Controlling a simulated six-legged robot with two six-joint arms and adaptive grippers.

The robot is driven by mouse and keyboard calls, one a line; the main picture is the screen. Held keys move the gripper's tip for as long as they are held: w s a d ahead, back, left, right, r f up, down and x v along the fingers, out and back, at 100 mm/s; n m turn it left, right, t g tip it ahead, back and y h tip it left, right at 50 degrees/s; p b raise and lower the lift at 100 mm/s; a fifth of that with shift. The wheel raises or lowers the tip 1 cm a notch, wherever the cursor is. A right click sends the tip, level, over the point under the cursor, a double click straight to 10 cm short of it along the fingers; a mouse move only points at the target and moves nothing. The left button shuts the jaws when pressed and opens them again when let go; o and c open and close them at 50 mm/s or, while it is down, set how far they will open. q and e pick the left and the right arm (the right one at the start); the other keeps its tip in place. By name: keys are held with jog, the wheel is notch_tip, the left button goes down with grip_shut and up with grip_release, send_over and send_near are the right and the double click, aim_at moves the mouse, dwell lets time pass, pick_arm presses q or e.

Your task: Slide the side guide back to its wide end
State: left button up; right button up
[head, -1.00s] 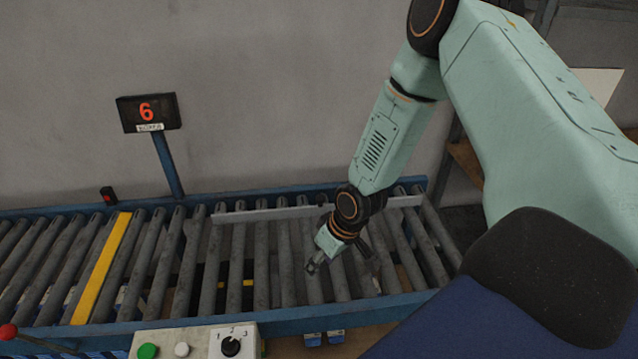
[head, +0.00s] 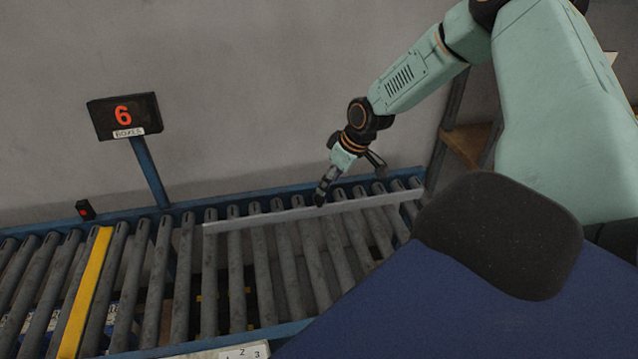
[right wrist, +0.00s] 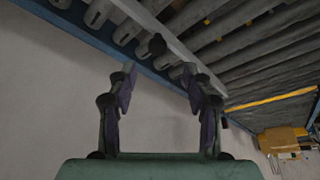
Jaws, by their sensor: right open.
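The side guide (head: 270,217) is a long pale metal bar lying lengthwise over the rollers, near the conveyor's far rail. In the right wrist view the guide (right wrist: 143,21) runs diagonally, with a small dark knob (right wrist: 157,46) on it or beside it. My right gripper (head: 320,197) comes down at the middle of the guide in the head view. In the right wrist view its two fingers (right wrist: 160,78) are apart with nothing between them, and the knob shows just beyond the gap. Whether a finger touches the guide I cannot tell. My left gripper is out of view.
The roller conveyor has a blue far rail (head: 186,208) and a yellow strip (head: 85,290) across it at left. A grey wall rises beyond. The rollers before the guide are clear.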

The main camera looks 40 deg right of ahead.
aim_at(320, 197)
jog(key=b+x, duration=0.5)
jog(key=x, duration=0.1)
jog(key=shift+f, duration=0.25)
jog(key=shift+w+d+f+b, duration=0.25)
jog(key=shift+d+f+b, duration=0.05)
jog(key=shift+f, duration=0.15)
jog(key=shift+s+a+r, duration=0.15)
jog(key=shift+a+r, duration=0.1)
jog(key=shift+r, duration=0.05)
jog(key=shift+c, duration=1.3)
jog(key=shift+d+f, duration=0.15)
jog(key=shift+f, duration=0.05)
jog(key=c, duration=0.5)
grip_shut()
jog(key=shift+r, duration=0.1)
